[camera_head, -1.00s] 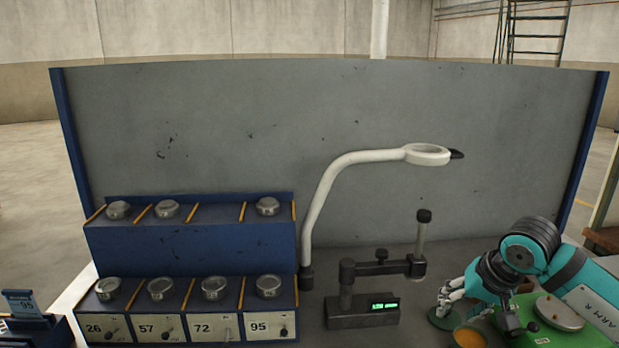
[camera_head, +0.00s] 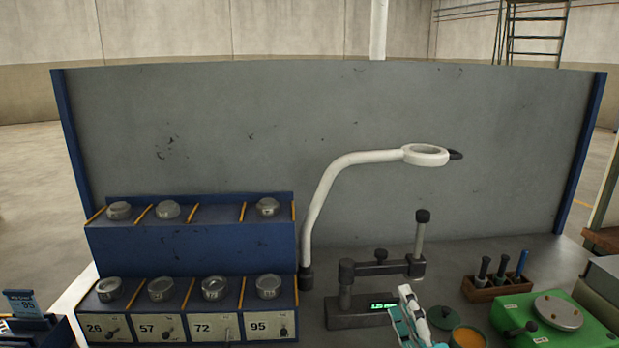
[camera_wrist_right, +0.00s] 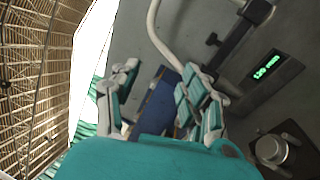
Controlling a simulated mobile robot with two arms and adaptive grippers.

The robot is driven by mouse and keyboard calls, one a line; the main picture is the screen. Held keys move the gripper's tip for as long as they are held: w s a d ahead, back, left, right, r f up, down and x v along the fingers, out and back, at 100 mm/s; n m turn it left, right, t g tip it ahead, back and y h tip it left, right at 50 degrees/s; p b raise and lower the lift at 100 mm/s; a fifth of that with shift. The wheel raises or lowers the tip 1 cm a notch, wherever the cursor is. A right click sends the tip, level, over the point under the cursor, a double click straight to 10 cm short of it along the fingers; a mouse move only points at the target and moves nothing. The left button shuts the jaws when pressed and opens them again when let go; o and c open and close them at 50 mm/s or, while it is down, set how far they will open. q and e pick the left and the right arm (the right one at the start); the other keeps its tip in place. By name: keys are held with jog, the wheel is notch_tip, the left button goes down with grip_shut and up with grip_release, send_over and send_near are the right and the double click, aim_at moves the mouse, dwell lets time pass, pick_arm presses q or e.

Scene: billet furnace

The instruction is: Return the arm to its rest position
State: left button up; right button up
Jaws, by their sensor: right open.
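My right gripper (camera_head: 410,318) shows at the bottom of the head view, in front of the digital gauge stand (camera_head: 370,312). Its fingers point up, and most of the arm is below the frame. In the right wrist view the two fingers of my right gripper (camera_wrist_right: 160,100) stand apart with nothing between them. The gauge's green display (camera_wrist_right: 266,64) shows at the right of that view. My left gripper is not in view.
A blue two-tier rack (camera_head: 190,245) holds several round metal pieces. A white magnifier lamp (camera_head: 322,195) arches above the bench. At the right are an orange-filled bowl (camera_head: 468,338), a wooden holder (camera_head: 497,290) and a green machine (camera_head: 585,330).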

jog(key=s+d+f+m+g+h, duration=0.2)
jog(key=s+d+f+m+g, duration=0.15)
jog(key=f+m, duration=0.4)
jog(key=s+d+f+m+g+h, duration=0.25)
jog(key=s+f+m+g, duration=0.25)
jog(key=f, duration=0.5)
jog(key=s+a+f+m+g+y, duration=0.1)
jog(key=s+f+m+g, duration=0.35)
jog(key=s, duration=0.45)
jog(key=s+a+f+m+g+y, duration=0.1)
jog(key=s+f+m+g, duration=0.25)
jog(key=s+f, duration=0.35)
notch_tip(320, 180, down, 29)
jog(key=s+n+g+b, duration=0.1)
jog(key=s+g+b, duration=0.15)
jog(key=b, duration=0.25)
jog(key=s+d+f+b, duration=0.1)
jog(key=s+f+b, duration=0.1)
jog(key=s+f, duration=0.6)
jog(key=s+d+f+b, duration=0.2)
jog(key=s+f, duration=0.7)
jog(key=f, duration=0.5)
jog(key=shift+s+f+g+h+b, duration=0.2)
jog(key=shift+g+h+b, duration=0.15)
jog(key=shift+b, duration=0.15)
